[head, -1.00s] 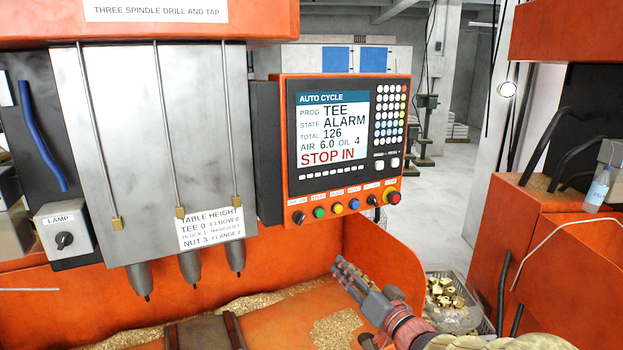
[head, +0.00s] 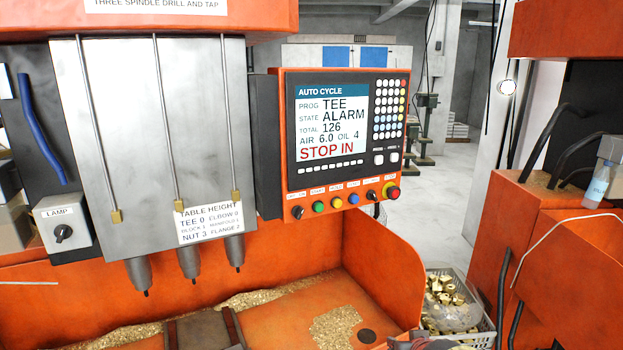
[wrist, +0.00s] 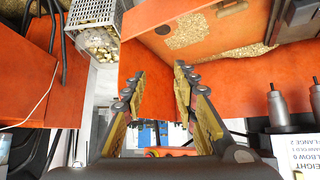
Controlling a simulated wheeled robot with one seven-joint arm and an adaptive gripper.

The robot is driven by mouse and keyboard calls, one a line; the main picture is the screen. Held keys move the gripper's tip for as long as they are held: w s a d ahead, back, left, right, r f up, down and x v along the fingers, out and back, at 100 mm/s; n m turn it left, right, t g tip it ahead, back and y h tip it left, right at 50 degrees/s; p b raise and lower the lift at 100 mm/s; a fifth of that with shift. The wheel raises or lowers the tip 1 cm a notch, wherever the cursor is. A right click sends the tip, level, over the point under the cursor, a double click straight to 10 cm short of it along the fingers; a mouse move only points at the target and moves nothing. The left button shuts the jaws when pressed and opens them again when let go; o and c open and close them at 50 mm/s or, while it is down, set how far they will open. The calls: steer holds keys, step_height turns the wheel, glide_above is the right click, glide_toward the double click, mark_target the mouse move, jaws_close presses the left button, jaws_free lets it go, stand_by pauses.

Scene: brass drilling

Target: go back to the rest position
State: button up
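My gripper (wrist: 160,95) shows in the wrist view with its two fingers spread apart and nothing between them. It points over the orange machine bed, near the side wall by the parts basket. In the head view only a small part of my arm shows at the bottom edge, below the control panel (head: 345,140), and the fingers are out of view. The panel screen reads AUTO CYCLE, PROG TEE, STATE ALARM, STOP IN. A row of coloured buttons and a red stop knob (head: 393,193) sit under the screen.
Three drill spindles (head: 189,264) hang over the orange bed, which has brass chips (head: 338,327) on it. A basket of brass parts (head: 482,338) stands right of the bed. Another orange machine (head: 560,250) is at the right. Grey floor (head: 455,190) lies between.

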steer(key=s+a+f+g+b, duration=0.1)
steer(key=s+f+b, duration=0.2)
steer(key=s+b, duration=0.3)
steer(key=s+f+g+b, duration=0.1)
steer(key=s+f+b, duration=0.3)
steer(key=s, duration=0.6)
steer(key=s+a+f+g+b, duration=0.1)
steer(key=s+f+b, duration=0.2)
steer(key=s+b, duration=0.5)
steer(key=shift+s+a+f+y+b, duration=0.25)
steer(key=shift+s+a+y+b, duration=0.1)
steer(key=shift+s, duration=0.1)
